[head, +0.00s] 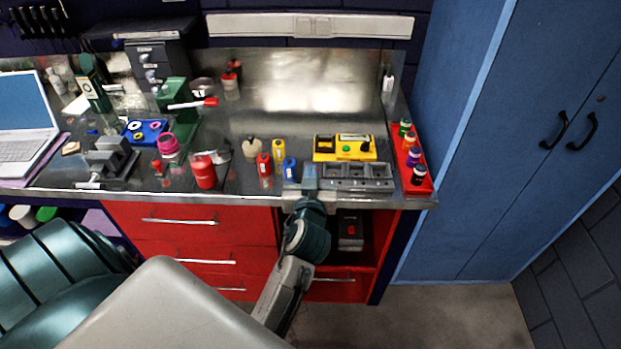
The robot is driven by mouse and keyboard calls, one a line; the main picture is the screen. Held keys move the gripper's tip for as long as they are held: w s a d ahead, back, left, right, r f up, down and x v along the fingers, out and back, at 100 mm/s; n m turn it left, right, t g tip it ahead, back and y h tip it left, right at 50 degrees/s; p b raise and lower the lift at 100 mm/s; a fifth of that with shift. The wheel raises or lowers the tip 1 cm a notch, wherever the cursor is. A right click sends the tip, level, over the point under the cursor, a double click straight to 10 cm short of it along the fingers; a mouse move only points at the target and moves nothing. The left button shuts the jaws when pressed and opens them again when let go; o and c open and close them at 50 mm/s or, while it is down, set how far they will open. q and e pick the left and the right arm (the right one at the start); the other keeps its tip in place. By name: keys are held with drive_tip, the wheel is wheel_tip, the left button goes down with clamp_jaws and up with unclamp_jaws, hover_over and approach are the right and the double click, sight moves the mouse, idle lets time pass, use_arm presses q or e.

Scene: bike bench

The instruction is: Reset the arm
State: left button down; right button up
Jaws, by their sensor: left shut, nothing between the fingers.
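My left arm reaches up from the bottom of the head view to the front edge of the metal workbench (300,115). My left gripper (309,172) is at the bench's front edge, shut and empty. It is just right of a blue cylinder (290,168) and just left of a grey compartment tray (357,176). I cannot tell whether it touches either one. My right gripper is not in view.
A yellow box (344,148) stands behind the grey tray. Red (264,165) and yellow (279,150) cylinders stand left of the gripper. A red tray (417,170) holds several small bottles at right. Red drawers (190,240) are below. The bench's back middle is clear.

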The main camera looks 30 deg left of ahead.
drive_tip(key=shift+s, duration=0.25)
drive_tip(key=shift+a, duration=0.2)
